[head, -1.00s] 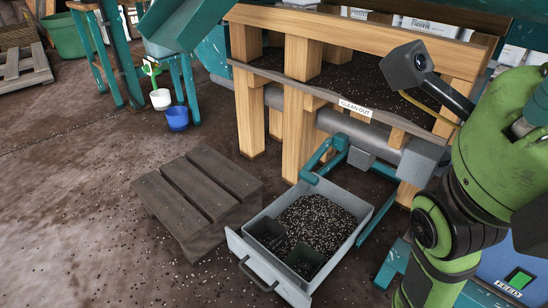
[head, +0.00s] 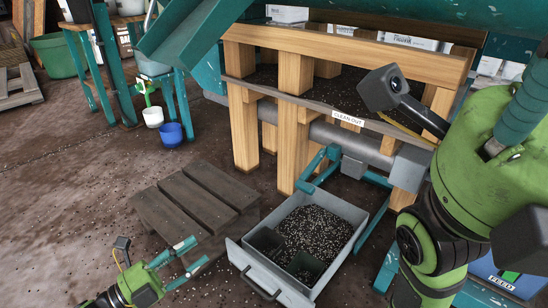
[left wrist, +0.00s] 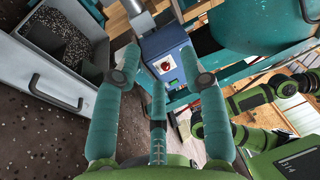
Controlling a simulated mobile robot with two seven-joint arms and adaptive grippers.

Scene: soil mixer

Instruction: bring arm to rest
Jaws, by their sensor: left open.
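My left gripper (head: 195,252) is low at the left front, its teal fingers apart and nothing between them; it also shows open in the left wrist view (left wrist: 158,58). It appears left of the grey drawer (head: 340,207), in front of the dark wooden step. My right arm (head: 465,170), green and black, fills the right side; its gripper is not visible.
The drawer holds dark speckled soil (head: 318,232) and two square pots. A dark slatted wooden step (head: 190,205) stands beside it. The wooden mixer frame (head: 290,140) is behind. A blue control box with a red knob (left wrist: 168,62) shows in the left wrist view. Floor at left is mostly clear.

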